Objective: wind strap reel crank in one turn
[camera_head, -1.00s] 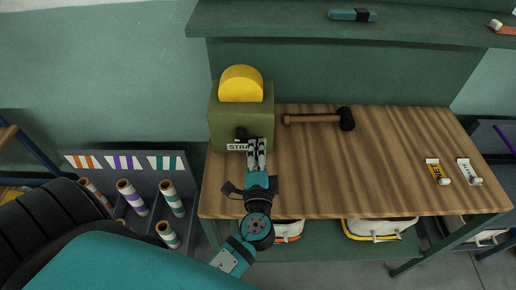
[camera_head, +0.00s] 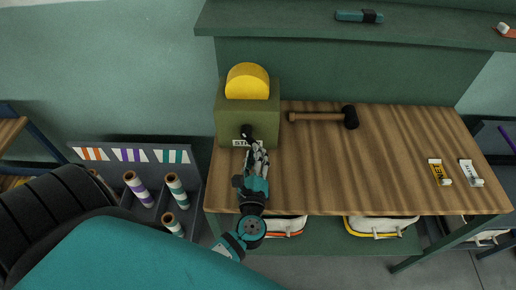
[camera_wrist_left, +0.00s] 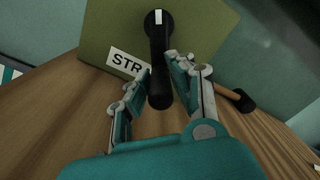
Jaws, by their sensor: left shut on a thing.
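The strap reel is an olive-green box (camera_head: 230,112) with a yellow disc (camera_head: 247,82) on top, at the left end of the wooden bench. A white label starting "STR" is on its front, partly covered. A black crank (camera_wrist_left: 158,45) with a white mark at its top end is on the front face and hangs roughly downward in the left wrist view. My left gripper (camera_head: 254,147) is in front of the box. Its fingers (camera_wrist_left: 157,84) lie on both sides of the crank's handle and are shut on it. My right gripper is not in view.
A mallet (camera_head: 318,117) lies on the bench right of the box. Striped rolls (camera_head: 138,188) stand in a rack at left. A shelf (camera_head: 300,28) overhangs behind. The bench's middle is clear.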

